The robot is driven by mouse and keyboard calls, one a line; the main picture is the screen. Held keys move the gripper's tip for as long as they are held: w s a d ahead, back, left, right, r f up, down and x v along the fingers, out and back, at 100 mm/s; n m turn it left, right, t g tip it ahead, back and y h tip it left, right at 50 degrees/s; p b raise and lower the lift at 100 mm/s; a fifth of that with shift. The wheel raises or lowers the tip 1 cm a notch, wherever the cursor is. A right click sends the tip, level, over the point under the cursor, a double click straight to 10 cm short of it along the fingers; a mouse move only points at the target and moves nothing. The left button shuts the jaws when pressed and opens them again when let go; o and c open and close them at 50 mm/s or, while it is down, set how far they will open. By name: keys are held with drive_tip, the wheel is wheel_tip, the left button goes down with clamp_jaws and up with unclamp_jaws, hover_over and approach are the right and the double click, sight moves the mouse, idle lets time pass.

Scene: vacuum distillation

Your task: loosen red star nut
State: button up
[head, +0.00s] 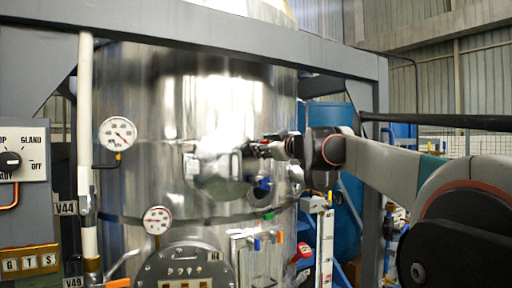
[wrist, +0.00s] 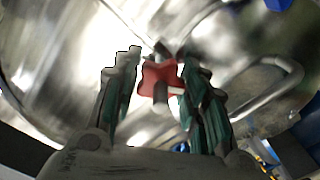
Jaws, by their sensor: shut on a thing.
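The red star nut (wrist: 155,79) shows in the wrist view between the two green-sided, toothed fingers of my gripper (wrist: 160,82). My gripper is shut on it, and the fingers hide part of its sides. A dark and light stem shows by the nut. In the head view my gripper (head: 266,148) reaches in from the right to the front of the shiny metal vessel (head: 170,100). The nut is too small there to make out clearly.
A curved metal handle (wrist: 275,95) is close to the right finger in the wrist view. In the head view, a blue knob (head: 264,184) sits just below my gripper. Pressure gauges (head: 118,134) and a white pipe (head: 85,120) stand at the left. A grey beam (head: 250,40) crosses above.

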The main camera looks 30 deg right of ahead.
drive_tip(key=n, duration=0.3)
drive_tip(key=shift+f, duration=0.1)
drive_tip(key=shift+n, duration=0.4)
drive_tip(key=o, duration=1.1)
